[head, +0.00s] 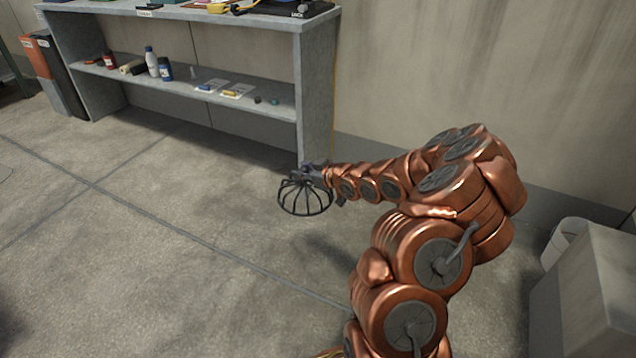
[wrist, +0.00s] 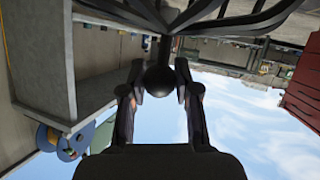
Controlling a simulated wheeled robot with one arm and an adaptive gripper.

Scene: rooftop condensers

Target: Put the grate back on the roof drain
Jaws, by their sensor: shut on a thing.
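The grate (head: 305,198) is a dark domed cage of curved ribs. It hangs at the end of my outstretched arm in the head view, seemingly above the concrete floor. My gripper (head: 313,171) is shut on it from above. In the wrist view my gripper (wrist: 160,78) has its two fingers on either side of a round black knob, and the ribs of the grate (wrist: 235,22) spread out beyond it. I cannot make out the roof drain in either view.
A grey shelf unit (head: 317,95) with bottles and small items stands against the wall behind my gripper. A grey block (head: 590,290) and a white bucket (head: 565,240) are at the right. The floor (head: 170,260) at the left is clear.

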